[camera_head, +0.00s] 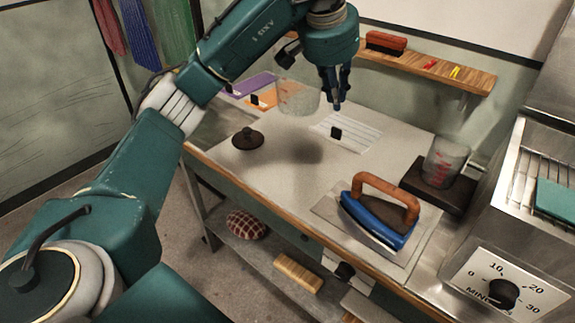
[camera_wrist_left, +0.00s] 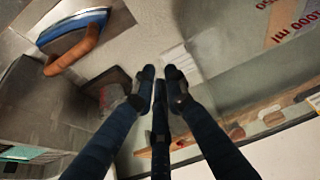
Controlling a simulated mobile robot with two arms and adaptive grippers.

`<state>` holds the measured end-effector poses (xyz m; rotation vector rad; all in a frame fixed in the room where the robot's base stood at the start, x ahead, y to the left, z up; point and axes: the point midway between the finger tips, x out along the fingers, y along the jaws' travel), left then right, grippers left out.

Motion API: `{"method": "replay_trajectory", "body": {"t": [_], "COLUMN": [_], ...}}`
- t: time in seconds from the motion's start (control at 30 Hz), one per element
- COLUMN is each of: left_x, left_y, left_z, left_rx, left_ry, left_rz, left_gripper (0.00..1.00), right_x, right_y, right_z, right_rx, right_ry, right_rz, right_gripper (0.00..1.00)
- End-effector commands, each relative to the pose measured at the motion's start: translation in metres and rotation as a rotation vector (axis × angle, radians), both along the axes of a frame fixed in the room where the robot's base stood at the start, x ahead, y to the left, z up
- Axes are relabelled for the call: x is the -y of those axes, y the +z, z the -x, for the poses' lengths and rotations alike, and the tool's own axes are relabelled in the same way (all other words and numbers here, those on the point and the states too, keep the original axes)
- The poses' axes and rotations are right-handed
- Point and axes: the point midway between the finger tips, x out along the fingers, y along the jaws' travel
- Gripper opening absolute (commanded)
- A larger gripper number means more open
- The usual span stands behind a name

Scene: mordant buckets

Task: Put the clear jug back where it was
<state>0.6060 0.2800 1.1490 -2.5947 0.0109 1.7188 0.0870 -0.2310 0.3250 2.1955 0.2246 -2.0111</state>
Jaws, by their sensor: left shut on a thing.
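A clear jug (camera_head: 298,98) with red markings hangs above the worktop, its shadow on the surface below. My left gripper (camera_head: 337,104) is at the jug's right side, pointing down and shut on it; which part it grips is hard to see. In the left wrist view, the fingers (camera_wrist_left: 160,80) are close together and the see-through jug wall with red lettering (camera_wrist_left: 285,35) fills the upper right. A second clear vessel with red marks (camera_head: 443,165) stands on a dark block (camera_head: 462,191) at the right. My right gripper is out of view.
A blue iron (camera_head: 372,222) with a wooden handle rests on a plate at the front right. A dark lid (camera_head: 248,138) sits at the left of the worktop. A wall shelf (camera_head: 450,77) holds a brush (camera_head: 386,42). The worktop's middle (camera_head: 300,170) is clear.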

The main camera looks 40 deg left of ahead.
Motion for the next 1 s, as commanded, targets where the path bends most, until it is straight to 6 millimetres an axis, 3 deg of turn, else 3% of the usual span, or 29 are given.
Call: {"method": "replay_trajectory", "body": {"t": [0.6, 1.0], "left_x": [0.0, 0.0], "left_y": [-0.139, -0.184], "left_z": [0.001, 0.001], "left_rx": [-0.004, -0.003], "left_ry": [0.0, 0.0], "left_rz": [0.001, 0.001], "left_gripper": [0.0, 0.0], "right_x": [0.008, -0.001], "right_y": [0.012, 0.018], "right_z": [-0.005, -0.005], "right_rx": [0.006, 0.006], "right_ry": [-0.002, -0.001], "right_rz": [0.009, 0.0], "right_gripper": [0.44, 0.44]}}
